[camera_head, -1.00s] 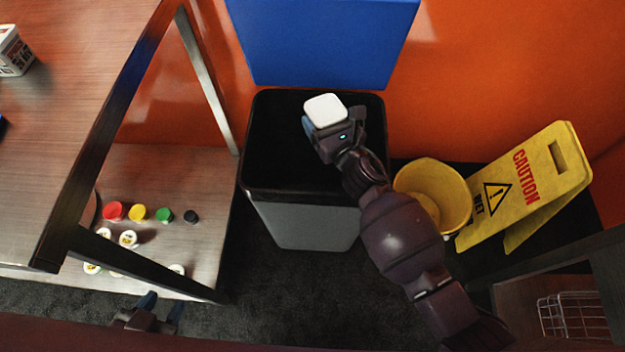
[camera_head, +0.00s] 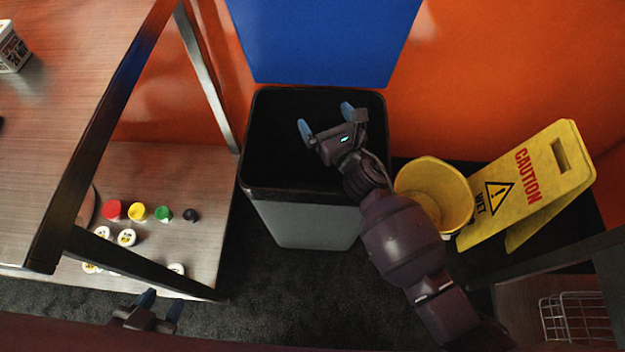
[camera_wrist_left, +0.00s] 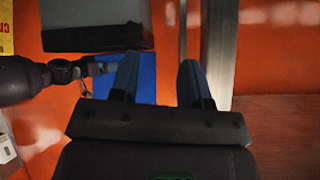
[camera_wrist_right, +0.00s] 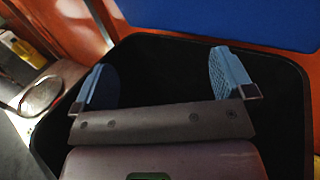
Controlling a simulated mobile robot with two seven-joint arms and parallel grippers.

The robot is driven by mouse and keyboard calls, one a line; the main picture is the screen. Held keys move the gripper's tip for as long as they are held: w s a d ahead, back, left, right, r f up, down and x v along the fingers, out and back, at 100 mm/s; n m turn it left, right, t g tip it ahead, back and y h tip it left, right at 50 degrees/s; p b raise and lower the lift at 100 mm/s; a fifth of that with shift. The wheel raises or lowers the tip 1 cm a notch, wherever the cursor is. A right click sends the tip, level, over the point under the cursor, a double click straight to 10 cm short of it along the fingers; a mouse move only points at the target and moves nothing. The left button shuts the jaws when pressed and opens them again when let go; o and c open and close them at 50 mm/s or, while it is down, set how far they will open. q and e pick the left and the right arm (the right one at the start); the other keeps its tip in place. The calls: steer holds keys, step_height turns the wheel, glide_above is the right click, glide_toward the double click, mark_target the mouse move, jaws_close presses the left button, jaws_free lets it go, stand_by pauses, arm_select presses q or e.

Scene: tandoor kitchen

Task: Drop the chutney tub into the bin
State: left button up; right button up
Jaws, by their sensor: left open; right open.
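The bin (camera_head: 312,222) is grey with a black rim and a dark inside, and stands on the dark floor below a blue panel. My right gripper (camera_head: 326,116) is open and empty over the bin's mouth. In the right wrist view its fingers (camera_wrist_right: 166,80) are spread above the dark opening of the bin (camera_wrist_right: 165,60). The white chutney tub is not visible in any view now; the bin's inside is too dark to show it. My left gripper (camera_head: 160,304) is open and empty at the bottom left of the head view, and its fingers (camera_wrist_left: 153,80) show in the left wrist view.
A yellow bucket (camera_head: 433,190) and a yellow caution sign (camera_head: 530,185) stand right of the bin. A wooden shelf unit with several small jars (camera_head: 137,212) is at the left. A blue panel (camera_head: 320,40) hangs behind the bin. A wire rack (camera_head: 572,318) is at the lower right.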

arm_select(q)
steer(key=shift+s+a+f+n+p, duration=0.1)
steer(key=shift+s+a+n+p, duration=0.2)
steer(key=shift+p, duration=0.4)
arm_select(e)
steer(key=v, duration=1)
steer(key=shift+s, duration=0.15)
arm_select(q)
steer(key=shift+d, duration=0.1)
arm_select(e)
steer(key=shift+d+r, duration=0.1)
